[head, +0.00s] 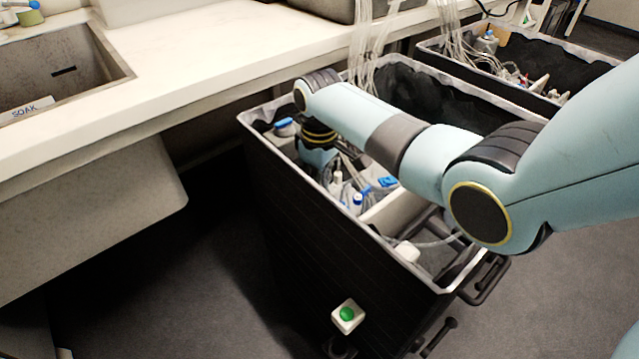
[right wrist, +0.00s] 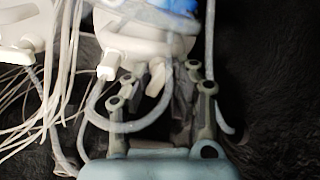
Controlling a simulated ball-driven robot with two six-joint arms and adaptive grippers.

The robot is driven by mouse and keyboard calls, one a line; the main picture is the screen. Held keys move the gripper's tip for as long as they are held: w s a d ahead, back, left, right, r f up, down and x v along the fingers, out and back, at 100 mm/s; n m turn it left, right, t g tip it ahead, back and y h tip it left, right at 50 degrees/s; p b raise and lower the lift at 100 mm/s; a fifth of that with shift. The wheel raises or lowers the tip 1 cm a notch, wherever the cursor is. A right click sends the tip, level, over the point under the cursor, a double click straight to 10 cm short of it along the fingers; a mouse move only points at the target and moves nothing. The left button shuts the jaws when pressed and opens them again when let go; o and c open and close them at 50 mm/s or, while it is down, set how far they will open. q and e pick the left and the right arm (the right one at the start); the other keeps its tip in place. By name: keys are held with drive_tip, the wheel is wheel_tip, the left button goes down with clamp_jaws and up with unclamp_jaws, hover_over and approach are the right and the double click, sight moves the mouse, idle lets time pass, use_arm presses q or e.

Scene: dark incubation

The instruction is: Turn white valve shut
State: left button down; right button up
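My right arm reaches from the right into the black bin (head: 285,210) in the head view, and its gripper is hidden there. In the right wrist view my right gripper (right wrist: 160,92) is open, its fingers spread on either side of a small white lever-like piece (right wrist: 157,78), which looks like the white valve. The piece hangs below a white fitting (right wrist: 140,45) with a blurred blue part (right wrist: 170,5) above it. I cannot tell whether a finger touches it. A clear looped tube (right wrist: 92,105) runs beside the left finger. My left gripper is out of view.
Blue-capped white fittings (head: 357,198) and tubing crowd the bin. Loose thin tubes (right wrist: 70,80) hang at the wrist view's left. A white counter (head: 190,75) with a sink runs along the bin's left; a second bin (head: 590,70) stands behind. A green-button box (head: 347,315) is on the bin's front.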

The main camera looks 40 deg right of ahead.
drive_tip(key=shift+d, duration=0.1)
clamp_jaws()
drive_tip(key=shift+w, duration=0.1)
drive_tip(key=shift+w+r, duration=0.1)
drive_tip(key=shift+r, duration=0.05)
idle(0.8)
drive_tip(key=o, duration=0.5)
unclamp_jaws()
wheel_tip(320, 180, up, 12)
